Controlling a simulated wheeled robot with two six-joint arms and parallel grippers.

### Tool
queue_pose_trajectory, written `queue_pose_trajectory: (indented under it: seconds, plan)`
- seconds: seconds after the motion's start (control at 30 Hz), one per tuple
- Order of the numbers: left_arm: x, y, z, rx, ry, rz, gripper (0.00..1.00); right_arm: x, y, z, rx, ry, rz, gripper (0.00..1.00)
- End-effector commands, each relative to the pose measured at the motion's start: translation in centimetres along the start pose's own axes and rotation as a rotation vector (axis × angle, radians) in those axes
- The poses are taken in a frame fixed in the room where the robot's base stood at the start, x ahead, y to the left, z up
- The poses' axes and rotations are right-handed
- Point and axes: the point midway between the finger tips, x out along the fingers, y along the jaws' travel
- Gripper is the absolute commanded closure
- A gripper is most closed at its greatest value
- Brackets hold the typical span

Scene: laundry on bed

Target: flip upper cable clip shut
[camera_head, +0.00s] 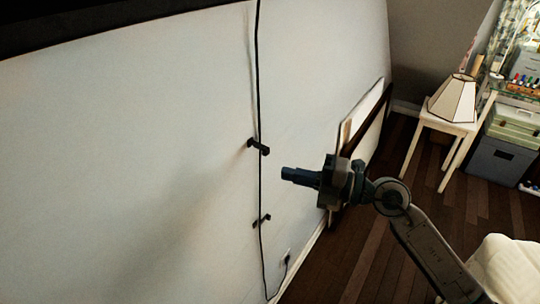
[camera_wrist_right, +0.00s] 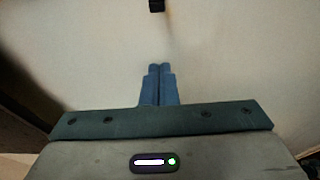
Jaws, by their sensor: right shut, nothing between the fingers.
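A black cable (camera_head: 260,100) hangs down the pale wall in the head view. The upper cable clip (camera_head: 258,147) is a small dark piece on the wall at the cable, with a part jutting to the lower right; I cannot tell surely how far its flap is open. A lower clip (camera_head: 262,220) sits further down the cable. My right gripper (camera_head: 286,174) is shut and empty, to the right of and slightly below the upper clip, apart from it. In the right wrist view its blue fingers (camera_wrist_right: 160,68) are together, and a dark piece (camera_wrist_right: 157,5) shows at the top edge. My left gripper is out of view.
The cable ends near a wall outlet (camera_head: 287,256) at the bottom. A framed panel (camera_head: 362,125) leans on the wall behind my right arm. A stool (camera_head: 450,126) with a lampshade (camera_head: 454,99) and storage boxes (camera_head: 497,155) stand at the right. Wooden floor (camera_head: 450,210) is open between.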

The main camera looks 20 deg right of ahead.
Motion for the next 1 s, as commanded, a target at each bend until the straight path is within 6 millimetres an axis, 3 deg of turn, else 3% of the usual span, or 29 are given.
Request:
queue_pose_trajectory:
  seconds: [0.83,1.0]
  plan:
    - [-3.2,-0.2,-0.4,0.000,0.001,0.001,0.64,8.2,0.2,0.0,0.004,0.000,0.002,1.00]
    - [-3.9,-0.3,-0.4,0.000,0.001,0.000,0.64,7.4,0.1,2.0,0.000,-0.002,-0.005,1.00]
